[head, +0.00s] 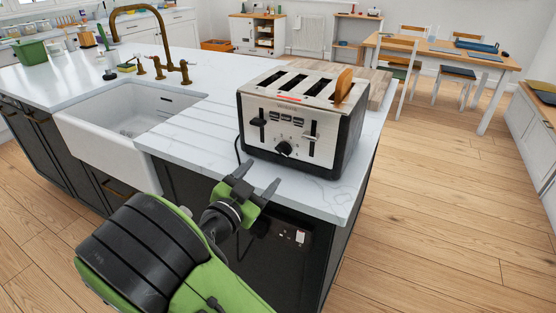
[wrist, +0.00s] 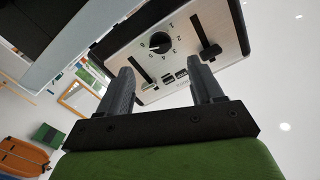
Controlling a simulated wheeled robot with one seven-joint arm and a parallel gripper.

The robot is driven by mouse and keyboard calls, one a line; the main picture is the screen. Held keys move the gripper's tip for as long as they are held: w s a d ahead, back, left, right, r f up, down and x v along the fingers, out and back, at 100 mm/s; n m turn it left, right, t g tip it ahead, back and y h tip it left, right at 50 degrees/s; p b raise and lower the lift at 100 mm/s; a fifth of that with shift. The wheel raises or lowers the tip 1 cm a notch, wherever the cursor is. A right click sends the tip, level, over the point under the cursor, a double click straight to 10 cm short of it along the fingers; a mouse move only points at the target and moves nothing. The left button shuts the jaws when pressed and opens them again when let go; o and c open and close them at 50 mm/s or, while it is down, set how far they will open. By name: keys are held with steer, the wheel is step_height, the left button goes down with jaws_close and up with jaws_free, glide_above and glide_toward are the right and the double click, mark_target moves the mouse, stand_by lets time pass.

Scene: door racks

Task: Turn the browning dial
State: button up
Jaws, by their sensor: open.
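The toaster (head: 298,118) stands on the white worktop near its right end, its silver front facing me. My gripper (head: 257,184) is open and empty, in front of the toaster and below the dial in the head view. Its two fingers (wrist: 163,84) are apart and a gap separates them from the dial.
A slice of bread (head: 343,85) sticks up from the toaster's right slot. A wooden board (head: 378,90) lies behind the toaster. A white sink (head: 120,115) and brass tap (head: 160,40) are to the left. The worktop's front edge (head: 318,205) lies close to my gripper.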

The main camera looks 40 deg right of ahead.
mark_target(281, 154)
steer(key=x, duration=0.9)
steer(key=shift+d, duration=0.1)
steer(key=shift+c, duration=0.5)
steer(key=c, duration=1)
